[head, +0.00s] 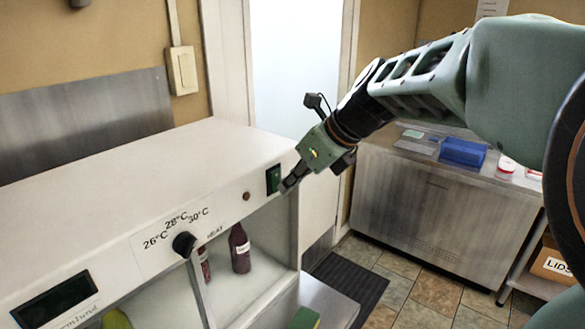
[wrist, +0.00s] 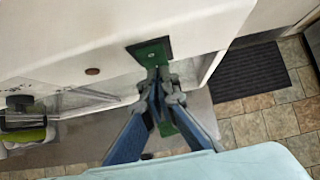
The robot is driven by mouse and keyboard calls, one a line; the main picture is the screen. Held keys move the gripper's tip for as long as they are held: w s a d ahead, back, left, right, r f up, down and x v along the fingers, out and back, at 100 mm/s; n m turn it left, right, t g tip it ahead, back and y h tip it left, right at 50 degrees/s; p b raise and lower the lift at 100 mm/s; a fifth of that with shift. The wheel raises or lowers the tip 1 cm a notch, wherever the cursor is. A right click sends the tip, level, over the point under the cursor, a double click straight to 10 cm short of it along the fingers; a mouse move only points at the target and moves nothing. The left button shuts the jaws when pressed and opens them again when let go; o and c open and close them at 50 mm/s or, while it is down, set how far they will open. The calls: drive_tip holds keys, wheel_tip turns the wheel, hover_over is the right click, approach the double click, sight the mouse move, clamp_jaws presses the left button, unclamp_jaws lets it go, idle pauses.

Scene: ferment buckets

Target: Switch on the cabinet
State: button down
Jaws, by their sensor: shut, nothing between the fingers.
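The white cabinet (head: 120,185) stands at the left, with a sloped front panel above an open compartment. A green switch (head: 273,178) sits at the right end of that panel; it also shows in the wrist view (wrist: 148,49). My gripper (head: 284,189) is shut and empty, its tips right at the switch's lower part. In the wrist view the fingertips (wrist: 157,76) overlap the switch's lower edge; I cannot tell whether they touch it. A small red-brown lamp (head: 246,196) left of the switch looks dark. The cabinet's display (head: 53,299) is dark.
A black dial knob (head: 184,243) sits below temperature labels. Bottles (head: 239,250) stand inside the compartment. A steel counter (head: 420,215) with a blue tray (head: 462,152) stands at the right. A dark mat (head: 349,284) lies on the tiled floor. A wall switch (head: 182,70) is above the cabinet.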

drive_tip(key=shift+w+a+f+b, duration=0.15)
drive_tip(key=shift+f+b, duration=0.3)
drive_tip(key=shift+b, duration=0.4)
drive_tip(key=shift+r+p, duration=0.35)
drive_tip(key=shift+p, duration=0.05)
drive_tip(key=shift+r, duration=0.1)
drive_tip(key=shift+r+p, duration=0.7)
drive_tip(key=shift+p, duration=0.25)
